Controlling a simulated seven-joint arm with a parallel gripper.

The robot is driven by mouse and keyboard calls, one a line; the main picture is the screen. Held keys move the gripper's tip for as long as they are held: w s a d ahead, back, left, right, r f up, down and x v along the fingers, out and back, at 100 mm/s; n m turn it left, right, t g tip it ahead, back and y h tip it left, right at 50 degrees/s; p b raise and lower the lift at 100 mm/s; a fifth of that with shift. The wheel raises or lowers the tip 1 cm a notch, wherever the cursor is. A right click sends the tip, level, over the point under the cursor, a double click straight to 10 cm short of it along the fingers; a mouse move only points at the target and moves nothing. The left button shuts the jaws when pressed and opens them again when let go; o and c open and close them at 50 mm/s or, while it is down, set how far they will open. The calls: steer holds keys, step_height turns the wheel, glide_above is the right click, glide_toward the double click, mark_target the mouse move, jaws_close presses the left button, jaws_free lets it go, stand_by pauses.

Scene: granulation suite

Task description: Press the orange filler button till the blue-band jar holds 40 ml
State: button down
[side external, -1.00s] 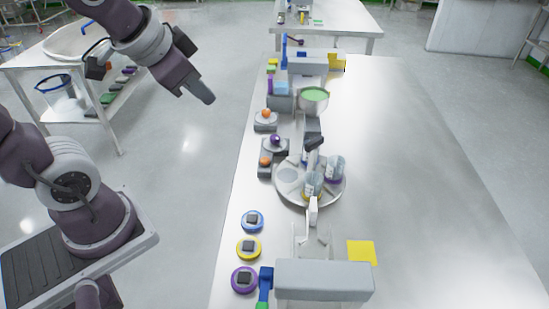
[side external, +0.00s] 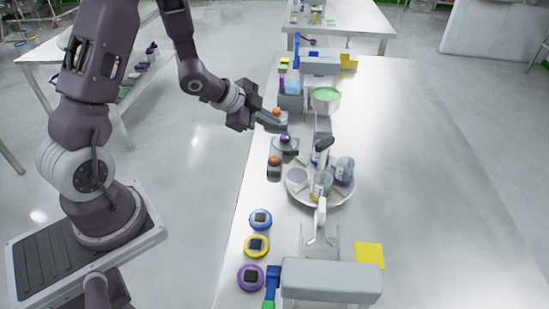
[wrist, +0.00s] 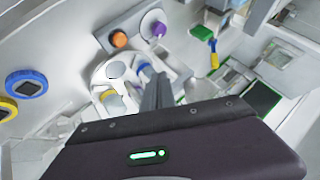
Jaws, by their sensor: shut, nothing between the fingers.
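My gripper (side external: 275,125) is shut and empty, over the left side of the steel table, close to the upper orange button (side external: 276,112). Contact cannot be told. A second orange button (side external: 274,160) sits below it, beside a purple knob (side external: 286,138). The wrist view shows my closed fingers (wrist: 157,92), an orange button (wrist: 118,39) and a purple knob (wrist: 154,27). Clear jars (side external: 321,182) stand on a round turntable (side external: 297,186); a purple band shows on the rear jar (side external: 344,170). A blue-banded piece (wrist: 145,69) shows in the wrist view. The jars' fill level is unreadable.
A hopper with green contents (side external: 326,98) stands behind the turntable. Blue (side external: 260,219), yellow (side external: 256,245) and purple (side external: 251,277) round pads line the left edge. A grey housing (side external: 331,280) and yellow sheet (side external: 369,254) lie in front. The table's right side is clear.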

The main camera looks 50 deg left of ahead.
mark_target(271, 159)
steer(key=shift+f, duration=0.1)
steer(key=shift+f, duration=4.3)
steer(key=shift+f, duration=0.1)
steer(key=shift+f, duration=0.3)
steer(key=shift+f, duration=0.5)
steer(key=shift+r, duration=0.9)
steer(key=shift+r, duration=2.5)
